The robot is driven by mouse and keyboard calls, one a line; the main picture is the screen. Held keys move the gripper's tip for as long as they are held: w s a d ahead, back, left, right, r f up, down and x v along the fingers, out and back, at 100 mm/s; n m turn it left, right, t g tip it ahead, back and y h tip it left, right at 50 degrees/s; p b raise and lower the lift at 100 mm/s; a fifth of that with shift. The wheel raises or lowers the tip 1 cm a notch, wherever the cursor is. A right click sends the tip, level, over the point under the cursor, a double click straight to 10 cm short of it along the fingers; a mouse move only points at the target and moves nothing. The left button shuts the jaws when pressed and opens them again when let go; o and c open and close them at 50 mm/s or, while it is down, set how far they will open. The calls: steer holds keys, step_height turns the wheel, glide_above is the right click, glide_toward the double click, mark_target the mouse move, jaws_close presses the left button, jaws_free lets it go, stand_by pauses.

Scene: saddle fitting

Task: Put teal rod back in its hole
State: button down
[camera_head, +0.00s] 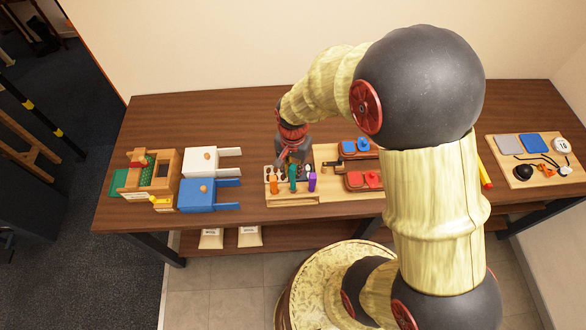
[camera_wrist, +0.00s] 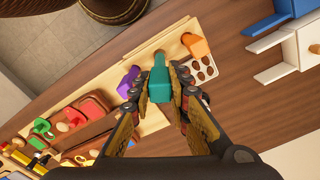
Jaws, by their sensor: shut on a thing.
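The teal rod (camera_wrist: 161,84) is between the two fingers of my gripper (camera_wrist: 163,92) in the wrist view, and both fingers press on its sides. In the head view the teal rod (camera_head: 293,178) shows just in front of my gripper (camera_head: 291,160), between an orange rod (camera_head: 274,184) and a purple rod (camera_head: 312,183). The orange rod (camera_wrist: 195,45) and the purple rod (camera_wrist: 128,82) also flank it in the wrist view. The hole for the teal rod is hidden, and I cannot tell how high the rod is above the wooden board (camera_wrist: 182,32).
A pale plate with dark holes (camera_wrist: 204,69) lies beside the orange rod. The table (camera_head: 240,112) is clear at the back left.

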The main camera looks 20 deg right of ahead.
mark_target(293, 179)
steer(key=shift+f+b, duration=1.95)
steer(key=shift+f, duration=1.1)
steer(key=c, duration=1.6)
jaws_free()
step_height(293, 179, up, 12)
steer(key=shift+n, duration=0.3)
